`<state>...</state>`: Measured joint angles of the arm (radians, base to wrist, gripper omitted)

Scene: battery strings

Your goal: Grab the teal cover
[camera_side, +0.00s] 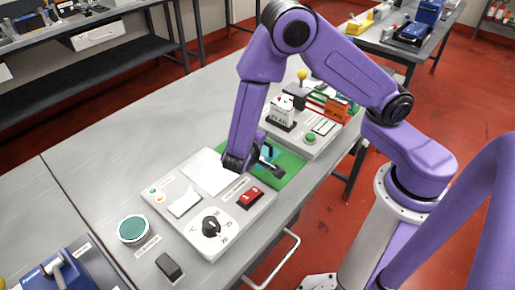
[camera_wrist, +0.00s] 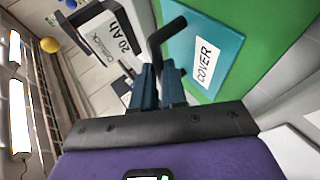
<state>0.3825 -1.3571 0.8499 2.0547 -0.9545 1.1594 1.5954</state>
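The teal cover (camera_wrist: 207,55), with a white "COVER" label, lies over the green mat (camera_wrist: 268,40) in the wrist view. A black handle (camera_wrist: 168,34) stands out from it. My gripper (camera_wrist: 159,68) is at the near end of this handle, with its blue fingers close together on either side of it. Whether they press on the handle cannot be told. In the side view, my gripper (camera_side: 282,173) is low over the green mat (camera_side: 290,164), and a small part of the teal cover (camera_side: 268,152) shows behind it.
A white "20 Ah" box (camera_side: 282,110) stands on a grey unit behind the mat; it also shows in the wrist view (camera_wrist: 108,38). A control panel with a black dial (camera_side: 211,224) and a red switch (camera_side: 250,198) is close in front.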

